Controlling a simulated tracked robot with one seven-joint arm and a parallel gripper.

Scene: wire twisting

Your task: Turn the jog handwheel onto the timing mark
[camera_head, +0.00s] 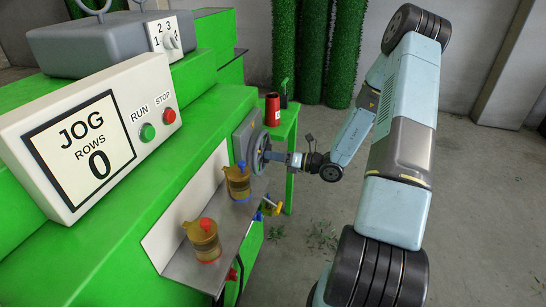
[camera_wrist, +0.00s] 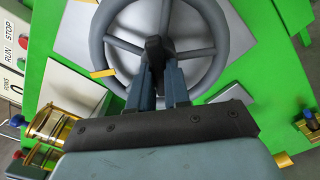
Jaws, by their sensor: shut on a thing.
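The grey jog handwheel (camera_head: 257,153) stands on the side of the green machine, facing my arm. In the wrist view its round rim (camera_wrist: 216,32) and spokes fill the upper middle, and its top is cut off. My gripper (camera_head: 274,156) reaches the wheel from the right. In the wrist view my gripper (camera_wrist: 160,62) is shut on a dark handle (camera_wrist: 155,48) in front of the wheel. A small yellow mark (camera_wrist: 103,73) shows at the rim's lower left; I cannot tell whether it is the timing mark. The panel display (camera_head: 88,148) reads JOG, ROWS 0.
Two amber pots (camera_head: 204,240) with blue and red knobs stand on the metal shelf (camera_head: 225,262) below and left of the wheel. A red can (camera_head: 272,109) stands on a green ledge behind. Green RUN and red STOP buttons (camera_head: 169,115) are on the panel. Floor to the right is open.

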